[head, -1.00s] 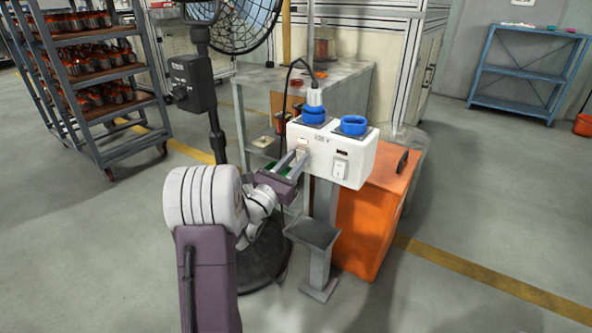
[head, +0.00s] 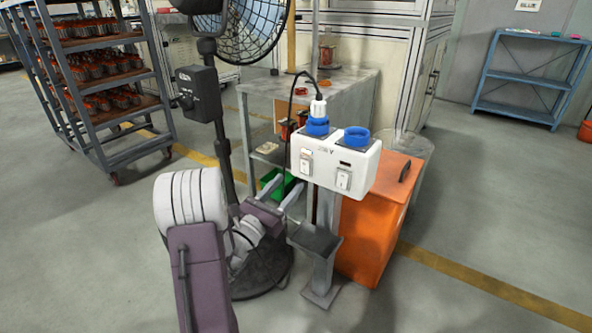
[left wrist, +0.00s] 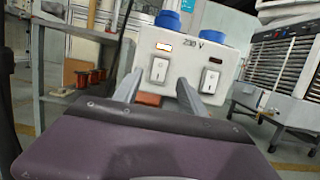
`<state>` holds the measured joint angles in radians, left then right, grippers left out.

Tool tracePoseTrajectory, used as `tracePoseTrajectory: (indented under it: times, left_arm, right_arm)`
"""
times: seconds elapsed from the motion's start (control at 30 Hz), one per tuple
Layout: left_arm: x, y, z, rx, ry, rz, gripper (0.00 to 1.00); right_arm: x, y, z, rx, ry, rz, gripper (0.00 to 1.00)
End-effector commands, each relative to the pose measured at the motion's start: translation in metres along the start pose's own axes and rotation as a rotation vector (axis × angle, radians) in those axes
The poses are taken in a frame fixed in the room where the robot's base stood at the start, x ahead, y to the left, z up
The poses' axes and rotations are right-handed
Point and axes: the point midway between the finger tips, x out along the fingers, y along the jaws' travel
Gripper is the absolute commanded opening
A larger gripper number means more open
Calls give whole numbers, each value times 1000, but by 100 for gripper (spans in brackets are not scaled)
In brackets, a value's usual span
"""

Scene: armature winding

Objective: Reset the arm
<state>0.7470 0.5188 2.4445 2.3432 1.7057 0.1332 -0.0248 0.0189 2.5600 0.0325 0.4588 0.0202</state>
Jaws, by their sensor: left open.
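My left arm comes in from the lower left of the head view. Its gripper (head: 286,190) is open and empty, just below and left of the white socket box (head: 335,164). The box has two blue sockets and two white rocker switches and sits on a grey post. A white plug (head: 318,108) with a black cord is in the left blue socket. In the left wrist view the open fingers (left wrist: 158,90) point at the box (left wrist: 190,62), apart from it as far as I can tell. A lit indicator shows above the left switch (left wrist: 159,69). My right gripper is not in view.
A black pedestal fan (head: 205,88) stands left of the box. An orange bin (head: 375,225) is right behind the post. A grey workbench (head: 350,88) is behind. A wheeled rack (head: 150,103) stands at far left, a blue shelf (head: 525,75) at far right.

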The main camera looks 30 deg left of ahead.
Motion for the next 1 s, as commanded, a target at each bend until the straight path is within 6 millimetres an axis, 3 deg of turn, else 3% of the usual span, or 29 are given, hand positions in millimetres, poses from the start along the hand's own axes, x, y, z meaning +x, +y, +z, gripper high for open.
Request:
tracePoseTrajectory:
  times: [0.2,0.73,0.77,0.87,0.93,1.0]
  left_arm:
    - [-23,0,0,0,-1,0,49]
    - [-19,-7,3,-3,-2,-18,49]
    - [-15,-14,8,-5,-4,-37,49]
    - [10,-63,43,2,-41,-161,49]
    - [22,-118,74,4,-77,-311,49]
    - [18,-182,91,3,-72,-517,49]
  right_arm:
    - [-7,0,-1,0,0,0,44]
    - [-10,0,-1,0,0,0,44]
    - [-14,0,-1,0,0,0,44]
    - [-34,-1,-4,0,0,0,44]
    - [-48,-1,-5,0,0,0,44]
    - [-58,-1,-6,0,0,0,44]
